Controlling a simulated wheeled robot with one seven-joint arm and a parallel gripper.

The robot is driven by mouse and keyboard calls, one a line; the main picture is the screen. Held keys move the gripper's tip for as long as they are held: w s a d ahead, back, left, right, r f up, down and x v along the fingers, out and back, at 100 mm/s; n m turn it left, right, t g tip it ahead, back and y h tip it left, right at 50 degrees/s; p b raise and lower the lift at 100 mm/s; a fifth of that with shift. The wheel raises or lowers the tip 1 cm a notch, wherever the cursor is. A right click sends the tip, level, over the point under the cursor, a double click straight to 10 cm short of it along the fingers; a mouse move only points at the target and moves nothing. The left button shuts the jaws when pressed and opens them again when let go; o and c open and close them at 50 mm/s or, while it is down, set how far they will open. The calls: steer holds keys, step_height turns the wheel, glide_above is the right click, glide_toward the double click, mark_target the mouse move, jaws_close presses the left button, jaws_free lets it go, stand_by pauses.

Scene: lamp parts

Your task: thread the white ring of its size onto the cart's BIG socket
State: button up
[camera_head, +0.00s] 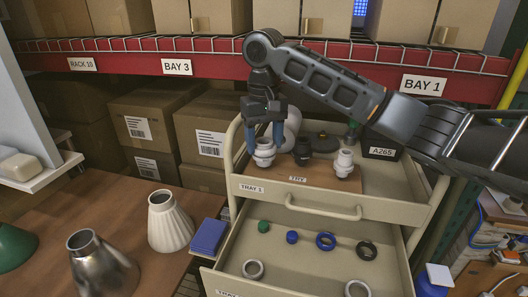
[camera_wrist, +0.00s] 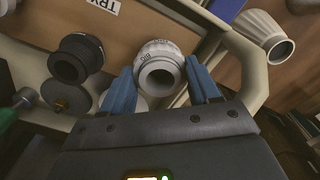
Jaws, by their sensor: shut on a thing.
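The cart's left white socket (camera_head: 264,160) stands upright on the brown board on the cart top. It shows end-on in the wrist view (camera_wrist: 160,78), with what looks like BIG lettered on its side. My gripper (camera_head: 265,140) points down, its blue fingers on both sides of the socket's top. They are shut on a white ring (camera_head: 264,147), which appears to sit around the socket's upper part; ring and socket are hard to tell apart. How far down it sits cannot be told. More pale rings lie in the open drawer, one at front left (camera_head: 253,269) and one at front right (camera_head: 357,288).
A black socket (camera_head: 302,153) stands close right of the gripper, another white socket (camera_head: 345,163) farther right. The open drawer (camera_head: 300,245) also holds green, blue and black rings. Lamp shades (camera_head: 168,220) stand on the left table. The red rack beam (camera_head: 220,60) runs behind my arm.

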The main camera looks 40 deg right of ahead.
steer(key=shift+s+a+f+m+p, duration=0.1)
steer(key=shift+f+m+p, duration=0.05)
steer(key=shift+m+p, duration=1.35)
steer(key=shift+s+f+m+p, duration=0.1)
steer(key=shift+f+m+p, duration=0.05)
steer(key=shift+m+p, duration=1.3)
steer(key=shift+f+m, duration=0.15)
steer(key=shift+m, duration=0.1)
steer(key=m, duration=0.4)
steer(key=shift+m, duration=1.7)
steer(key=m, duration=0.2)
steer(key=shift+f+m, duration=0.1)
steer(key=shift+m, duration=0.3)
steer(key=m, duration=0.4)
